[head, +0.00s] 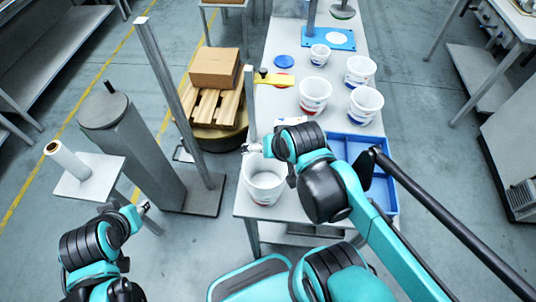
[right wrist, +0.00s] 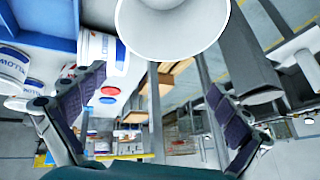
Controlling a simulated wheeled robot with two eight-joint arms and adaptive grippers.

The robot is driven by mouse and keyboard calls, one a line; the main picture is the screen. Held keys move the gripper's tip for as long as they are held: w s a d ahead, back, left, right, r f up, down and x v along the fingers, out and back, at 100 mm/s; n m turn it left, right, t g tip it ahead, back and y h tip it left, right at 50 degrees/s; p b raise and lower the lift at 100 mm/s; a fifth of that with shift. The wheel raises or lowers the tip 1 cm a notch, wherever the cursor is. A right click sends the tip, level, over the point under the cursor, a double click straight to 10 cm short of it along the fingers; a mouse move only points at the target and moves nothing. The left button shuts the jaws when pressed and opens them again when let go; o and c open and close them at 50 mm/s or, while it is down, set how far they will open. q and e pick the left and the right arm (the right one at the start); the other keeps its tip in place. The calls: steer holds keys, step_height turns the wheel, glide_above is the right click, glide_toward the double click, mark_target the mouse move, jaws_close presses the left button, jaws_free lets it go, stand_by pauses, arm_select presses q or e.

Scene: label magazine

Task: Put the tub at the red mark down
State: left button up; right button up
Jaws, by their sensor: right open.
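The red mark (head: 284,82) is a flat disc on the table, with no tub on it. It also shows in the right wrist view (right wrist: 109,91). A white tub (head: 266,187) is at the table's near left corner, just below my right gripper (head: 254,148). In the right wrist view a large white tub (right wrist: 172,25) is at the top, ahead of the spread fingers, not clasped. My right gripper is open. My left gripper (head: 143,208) hangs left of the table, apart from the tubs; its jaws are too small to read.
A blue mark (head: 284,61) lies behind the red one. Several white tubs stand right of the marks, the nearest one (head: 315,95) close by. A blue tray (head: 390,195) lies right of my right arm. A post (head: 250,105) rises at the table's left edge.

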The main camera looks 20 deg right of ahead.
steer(key=shift+s+a+n, duration=0.5)
steer(key=shift+s+n, duration=0.15)
steer(key=shift+n, duration=0.55)
steer(key=shift+s+a+n, duration=0.15)
steer(key=shift+s+n, duration=0.05)
steer(key=shift+n, duration=0.3)
steer(key=shift+c, duration=1.3)
steer(key=shift+f, duration=0.1)
steer(key=c, duration=0.5)
steer(key=d+m, duration=0.1)
steer(key=w+f+m+b, duration=0.1)
steer(key=d+m, duration=0.1)
steer(key=shift+w+d+f, duration=0.25)
steer(key=shift+w+d, duration=0.05)
steer(key=shift+w, duration=0.05)
steer(key=c, duration=0.8)
steer(key=m+t+y+b, duration=0.2)
steer(key=m+t+b, duration=0.25)
steer(key=m, duration=1.05)
glide_toward(301, 117)
steer(key=shift+y, duration=0.3)
steer(key=b+x, duration=0.2)
steer(key=x, duration=0.3)
steer(key=b+x, duration=0.2)
steer(key=x, duration=0.2)
steer(key=shift+w+f, duration=0.1)
steer(key=shift+f, duration=0.45)
steer(key=shift+w, duration=0.25)
